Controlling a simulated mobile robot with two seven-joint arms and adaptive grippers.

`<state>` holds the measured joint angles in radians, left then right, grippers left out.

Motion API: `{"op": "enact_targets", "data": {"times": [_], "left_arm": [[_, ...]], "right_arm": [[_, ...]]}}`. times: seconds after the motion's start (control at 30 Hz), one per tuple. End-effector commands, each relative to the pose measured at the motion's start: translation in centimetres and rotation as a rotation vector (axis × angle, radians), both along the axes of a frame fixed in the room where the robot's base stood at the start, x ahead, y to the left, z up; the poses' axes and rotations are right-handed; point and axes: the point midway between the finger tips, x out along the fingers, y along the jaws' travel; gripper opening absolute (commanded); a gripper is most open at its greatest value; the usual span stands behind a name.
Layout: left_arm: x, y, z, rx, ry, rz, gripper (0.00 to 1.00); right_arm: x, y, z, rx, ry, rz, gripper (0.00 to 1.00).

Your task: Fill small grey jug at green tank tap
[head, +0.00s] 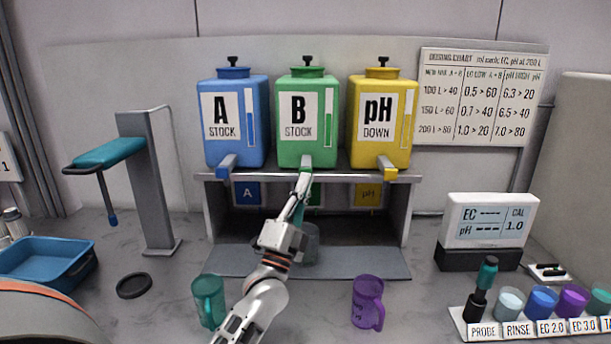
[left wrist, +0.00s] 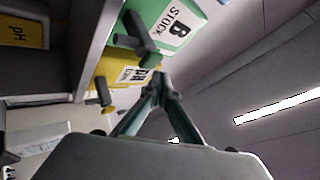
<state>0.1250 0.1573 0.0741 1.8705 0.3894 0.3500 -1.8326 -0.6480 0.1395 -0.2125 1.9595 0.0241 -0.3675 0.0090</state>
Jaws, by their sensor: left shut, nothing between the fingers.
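The green tank (head: 307,120), marked B STOCK, stands in the middle of the shelf, with its tap (head: 306,162) at its lower front. My left gripper (head: 303,182) is shut and empty, its fingertips pointing up just below that tap; I cannot tell whether they touch it. In the left wrist view the shut fingertips (left wrist: 160,82) show close to the green tank (left wrist: 182,22) and its dark tap lever (left wrist: 138,38). A grey jug (head: 311,245) stands on the bay floor below the green tank, partly hidden behind my left wrist. Its fill level is not visible. My right gripper is not in view.
A blue tank (head: 235,150) and a yellow tank (head: 382,150) flank the green one. A teal jug (head: 207,300) and a purple jug (head: 367,303) stand in front. A meter (head: 490,222) and several cups are at right; a blue tray (head: 45,262) is at left.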

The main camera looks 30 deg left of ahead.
Motion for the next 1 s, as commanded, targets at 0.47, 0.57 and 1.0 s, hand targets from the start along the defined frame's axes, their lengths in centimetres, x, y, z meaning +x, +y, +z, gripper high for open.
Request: {"op": "enact_targets", "data": {"times": [0.47, 0.57, 1.0], "left_arm": [[0.00, -0.01, -0.01, 0.000, 0.000, 0.000, 0.00], [-0.01, 0.00, -0.01, 0.000, 0.000, 0.000, 0.00], [0.68, 0.43, 0.05, 0.001, -0.001, 0.001, 0.00]], "right_arm": [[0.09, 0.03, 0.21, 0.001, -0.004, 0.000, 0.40], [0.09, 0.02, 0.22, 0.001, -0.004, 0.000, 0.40], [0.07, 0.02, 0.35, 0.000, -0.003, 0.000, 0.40]]}}
